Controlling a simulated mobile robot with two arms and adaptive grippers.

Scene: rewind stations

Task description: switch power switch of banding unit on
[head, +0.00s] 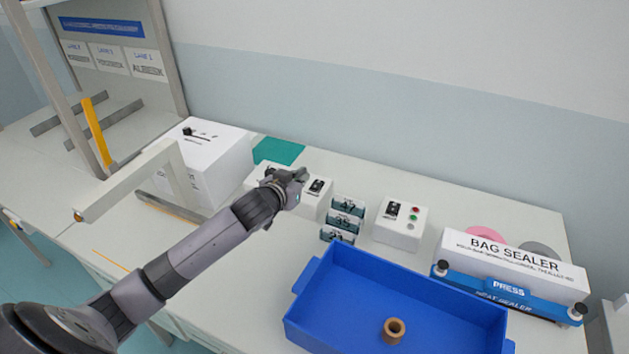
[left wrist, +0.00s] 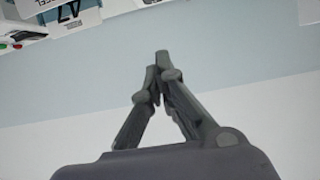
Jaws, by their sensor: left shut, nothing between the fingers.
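A white machine box (head: 205,160) with a black switch on top stands at the back left beside a pale arch-shaped frame (head: 130,180). I cannot read its label, so I cannot tell if it is the banding unit. A small white control box (head: 318,192) with a black rocker switch (head: 317,186) stands right of it. My left gripper (head: 303,175) is shut and empty, over or just in front of the small boxes; its arm hides part of them. The left wrist view shows its fingertips (left wrist: 160,70) together, against the wall. My right gripper is not in view.
Numbered dark blocks (head: 345,216) and a white box with red and green buttons (head: 401,226) stand to the right. A blue tray (head: 320,300) holding a brown ring (head: 394,330) is in front. The bag sealer (head: 515,262) is at the right. A teal pad (head: 278,150) lies behind.

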